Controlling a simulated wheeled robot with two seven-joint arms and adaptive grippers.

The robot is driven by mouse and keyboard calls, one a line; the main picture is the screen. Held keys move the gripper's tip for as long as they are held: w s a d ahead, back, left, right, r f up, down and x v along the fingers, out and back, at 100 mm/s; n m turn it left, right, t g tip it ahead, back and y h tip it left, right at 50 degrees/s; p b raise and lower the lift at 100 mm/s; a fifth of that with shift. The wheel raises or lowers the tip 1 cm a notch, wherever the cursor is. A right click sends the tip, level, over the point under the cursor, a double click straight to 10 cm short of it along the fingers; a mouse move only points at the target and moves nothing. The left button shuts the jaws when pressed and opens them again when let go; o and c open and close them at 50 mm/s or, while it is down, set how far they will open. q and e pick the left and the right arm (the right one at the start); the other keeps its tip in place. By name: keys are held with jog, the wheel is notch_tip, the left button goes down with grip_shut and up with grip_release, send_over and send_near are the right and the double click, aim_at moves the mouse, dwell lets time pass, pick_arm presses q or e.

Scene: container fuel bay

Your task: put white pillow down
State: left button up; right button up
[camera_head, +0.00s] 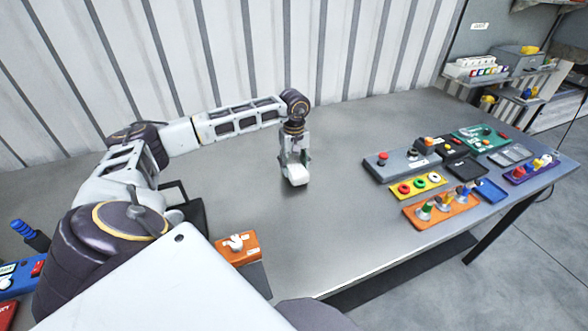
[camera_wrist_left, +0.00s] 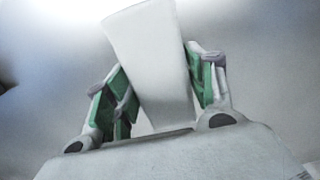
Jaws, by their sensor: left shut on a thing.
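The white pillow (camera_head: 297,175) is a small pale block at the fingertips of my left gripper (camera_head: 294,160), over the bare middle of the metal table (camera_head: 250,188). In the left wrist view the pillow (camera_wrist_left: 152,55) is a long white shape, slightly tilted, between the green-padded fingers of my left gripper (camera_wrist_left: 165,85). The left gripper is shut on it. I cannot tell whether the underside of the pillow touches the table. My right gripper is not in view.
Several panels stand at the right, including a grey one (camera_head: 402,163), a yellow one (camera_head: 418,188) and an orange one (camera_head: 440,211). An orange block (camera_head: 238,248) lies near the front edge. A corrugated wall (camera_head: 230,50) stands behind. The table around the pillow is clear.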

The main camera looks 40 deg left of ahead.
aim_at(294, 164)
pick_arm(q)
notch_tip(294, 164, up, 7)
jog(key=shift+r, duration=0.1)
jog(key=shift+r+b, duration=0.3)
jog(key=shift+r, duration=0.2)
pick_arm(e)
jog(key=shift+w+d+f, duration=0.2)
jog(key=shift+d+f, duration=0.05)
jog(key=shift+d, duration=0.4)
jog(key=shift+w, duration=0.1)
